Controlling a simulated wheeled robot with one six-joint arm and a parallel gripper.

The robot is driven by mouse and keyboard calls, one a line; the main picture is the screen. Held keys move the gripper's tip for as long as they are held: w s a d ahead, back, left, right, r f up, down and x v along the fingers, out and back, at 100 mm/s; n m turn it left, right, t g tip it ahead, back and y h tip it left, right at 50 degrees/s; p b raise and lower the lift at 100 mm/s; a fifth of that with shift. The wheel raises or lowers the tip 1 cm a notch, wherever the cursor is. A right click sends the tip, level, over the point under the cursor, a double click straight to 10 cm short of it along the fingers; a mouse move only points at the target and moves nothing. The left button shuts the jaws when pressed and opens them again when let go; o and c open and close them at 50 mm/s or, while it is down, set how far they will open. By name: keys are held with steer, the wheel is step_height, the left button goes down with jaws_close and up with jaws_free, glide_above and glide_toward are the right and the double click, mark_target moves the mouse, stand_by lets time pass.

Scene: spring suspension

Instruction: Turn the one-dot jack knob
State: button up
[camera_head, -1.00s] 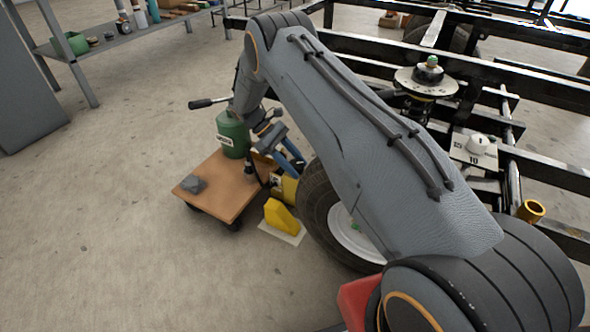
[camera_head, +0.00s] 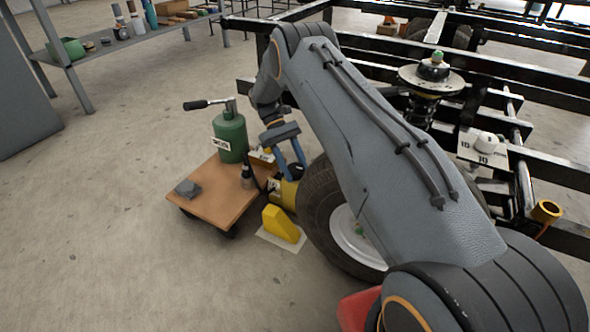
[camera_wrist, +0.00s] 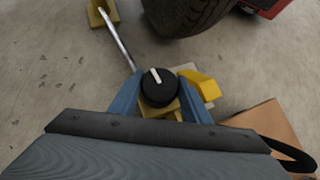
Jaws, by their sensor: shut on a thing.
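The black round knob (camera_wrist: 160,90) carries a white pointer line that points up and slightly left in the wrist view. It sits on a yellow jack body, which shows beside the tyre in the head view (camera_head: 287,196). My gripper (camera_wrist: 162,84) has its two blue fingers on either side of the knob and is shut on it. In the head view my gripper (camera_head: 291,168) reaches down at the jack, left of the tyre. No dot mark can be made out on the knob.
A yellow chock (camera_head: 281,222) stands on a pale plate left of the tyre (camera_head: 318,210). A wooden dolly (camera_head: 222,197) with a green bottle jack (camera_head: 230,137) is close by on the left. A black frame (camera_head: 480,68) fills the right. A silver rod (camera_wrist: 118,42) extends from the jack.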

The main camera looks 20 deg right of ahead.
mark_target(295, 167)
stand_by(0.3)
steer(key=o, duration=1)
steer(key=shift+o, duration=0.2)
step_height(295, 167, up, 10)
steer(key=p, duration=0.5)
